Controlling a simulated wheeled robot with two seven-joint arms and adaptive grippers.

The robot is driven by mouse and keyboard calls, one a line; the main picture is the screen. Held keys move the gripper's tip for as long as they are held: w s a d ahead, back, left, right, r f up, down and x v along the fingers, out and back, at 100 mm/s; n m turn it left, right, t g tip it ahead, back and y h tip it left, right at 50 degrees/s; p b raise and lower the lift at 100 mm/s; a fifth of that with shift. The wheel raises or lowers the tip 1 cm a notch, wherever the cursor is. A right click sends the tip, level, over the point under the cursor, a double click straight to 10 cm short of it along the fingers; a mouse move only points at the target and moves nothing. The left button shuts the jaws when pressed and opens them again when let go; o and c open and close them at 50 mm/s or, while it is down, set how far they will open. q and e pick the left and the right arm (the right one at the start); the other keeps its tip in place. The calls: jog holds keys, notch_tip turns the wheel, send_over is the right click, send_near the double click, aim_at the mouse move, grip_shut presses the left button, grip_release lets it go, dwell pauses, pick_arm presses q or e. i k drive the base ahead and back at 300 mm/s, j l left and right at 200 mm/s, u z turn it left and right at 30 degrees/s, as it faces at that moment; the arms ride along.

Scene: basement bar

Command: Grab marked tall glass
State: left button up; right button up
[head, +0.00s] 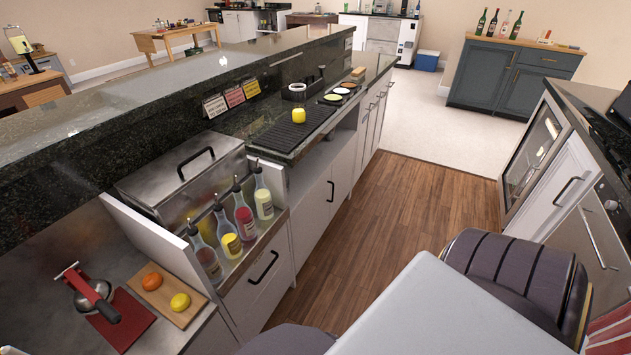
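I cannot make out a tall glass or a mark on one in the head view. Neither of my grippers shows in this view.
Several pour-spout bottles (245,222) stand in a steel rail beside a lidded steel bin (185,175). A citrus press (85,290) and a wooden board (168,297) with fruit sit at lower left. The wooden floor (385,215) between the counters is clear.

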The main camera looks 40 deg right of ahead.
aim_at(298, 92)
jog(key=z, duration=1.25)
